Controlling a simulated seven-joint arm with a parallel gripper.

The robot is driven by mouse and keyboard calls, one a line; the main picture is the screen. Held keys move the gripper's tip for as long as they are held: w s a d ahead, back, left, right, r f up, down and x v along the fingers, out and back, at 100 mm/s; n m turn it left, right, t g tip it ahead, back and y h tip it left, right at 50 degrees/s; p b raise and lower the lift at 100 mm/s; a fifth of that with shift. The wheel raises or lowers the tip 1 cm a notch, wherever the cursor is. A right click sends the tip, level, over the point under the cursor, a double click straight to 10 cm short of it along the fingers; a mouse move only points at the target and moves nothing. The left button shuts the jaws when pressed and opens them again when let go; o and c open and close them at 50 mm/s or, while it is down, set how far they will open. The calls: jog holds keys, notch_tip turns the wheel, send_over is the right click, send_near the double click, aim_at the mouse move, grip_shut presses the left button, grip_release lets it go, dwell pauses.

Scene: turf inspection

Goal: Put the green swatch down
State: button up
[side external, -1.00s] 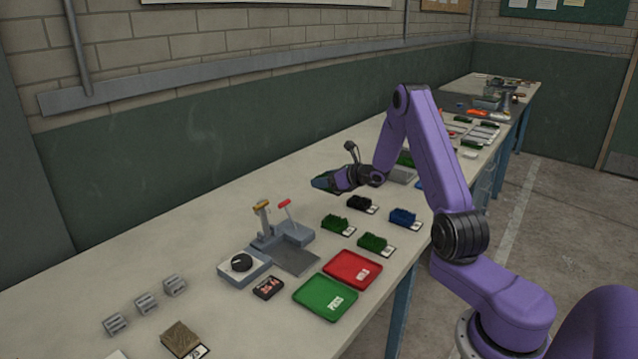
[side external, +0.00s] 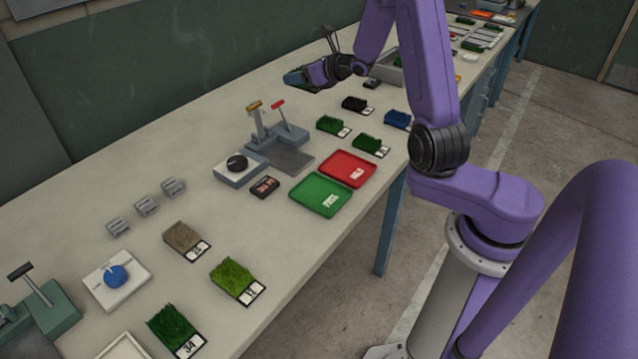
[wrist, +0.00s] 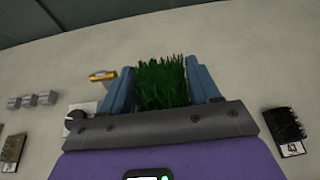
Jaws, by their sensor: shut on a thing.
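My gripper (wrist: 160,85) is shut on a dark green turf swatch (wrist: 162,82), seen between its two blue fingers in the wrist view. In the side external view my gripper (side external: 298,80) is above the bench, left of the black swatch (side external: 354,104) and beyond the lever fixture. The held swatch is small and hard to make out there. Its underside and any label are hidden. Two other green swatches (side external: 330,125) (side external: 368,144) lie on the bench, right of the fixture.
The lever fixture (side external: 288,155) stands up from the bench. A blue swatch (side external: 398,119) is close to my arm.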

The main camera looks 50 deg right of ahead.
jog(key=s+a+r, duration=0.2)
jog(key=a+r, duration=0.1)
jog(key=a, duration=0.5)
jog(key=s+a+r, duration=0.2)
jog(key=a+r, duration=0.2)
jog(key=a, duration=0.5)
jog(key=shift+s, duration=0.3)
jog(key=shift+a, duration=0.1)
